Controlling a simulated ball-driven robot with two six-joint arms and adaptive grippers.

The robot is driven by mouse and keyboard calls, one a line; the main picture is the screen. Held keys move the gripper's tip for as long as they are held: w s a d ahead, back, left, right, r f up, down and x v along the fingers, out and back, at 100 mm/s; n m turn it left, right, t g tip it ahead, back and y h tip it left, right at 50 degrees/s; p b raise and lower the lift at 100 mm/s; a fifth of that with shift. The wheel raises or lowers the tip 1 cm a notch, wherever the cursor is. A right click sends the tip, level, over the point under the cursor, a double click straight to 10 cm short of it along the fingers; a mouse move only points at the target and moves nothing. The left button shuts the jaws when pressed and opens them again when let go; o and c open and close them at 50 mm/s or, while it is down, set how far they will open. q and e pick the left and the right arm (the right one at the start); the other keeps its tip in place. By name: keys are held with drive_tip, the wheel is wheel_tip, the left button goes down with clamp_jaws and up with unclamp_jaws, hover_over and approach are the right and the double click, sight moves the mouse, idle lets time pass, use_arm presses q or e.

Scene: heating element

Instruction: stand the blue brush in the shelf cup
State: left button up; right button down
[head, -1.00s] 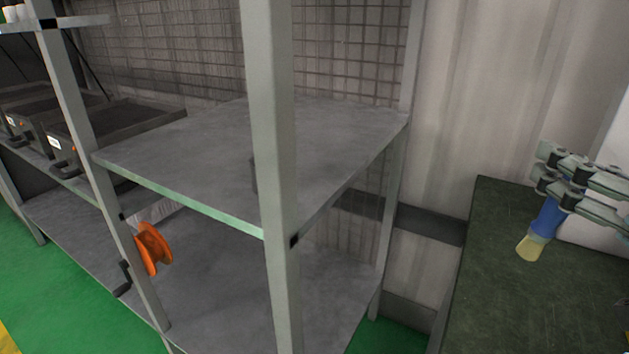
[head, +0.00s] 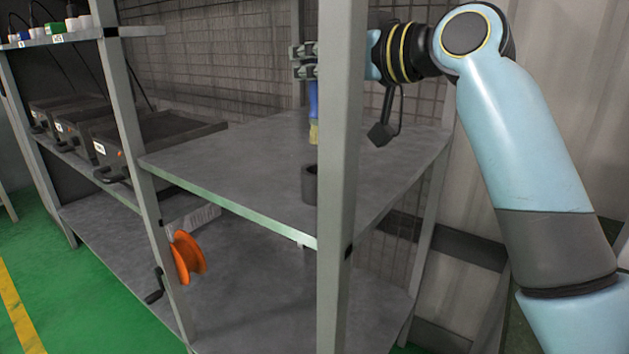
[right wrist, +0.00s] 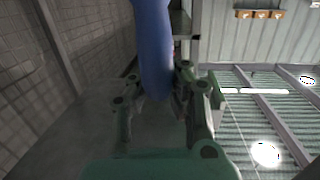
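The blue brush (head: 313,104) hangs upright with its pale bristles down, above the middle shelf (head: 240,165). My right gripper (head: 304,62) is shut on its upper part, and the shelf post hides part of both. In the right wrist view the blue handle (right wrist: 153,50) runs between the fingers of the right gripper (right wrist: 160,95). The dark shelf cup (head: 309,184) stands on the middle shelf, below the brush, partly behind the front post. The brush is apart from the cup. My left gripper is not in view.
The grey front post (head: 342,200) stands close before the cup and brush. A wire mesh wall (head: 225,60) closes the back. An orange reel (head: 187,257) hangs on the left post. Dark trays (head: 150,135) fill the left bay. The shelf left of the cup is clear.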

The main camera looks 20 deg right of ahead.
sight(314, 127)
wheel_tip(314, 127, down, 9)
drive_tip(key=b, duration=0.1)
idle(0.3)
drive_tip(key=shift+f, duration=0.15)
drive_tip(key=c, duration=1.4)
unclamp_jaws()
drive_tip(key=shift+s+d, duration=0.3)
drive_tip(key=shift+s, duration=0.05)
drive_tip(key=shift+v, duration=5.65)
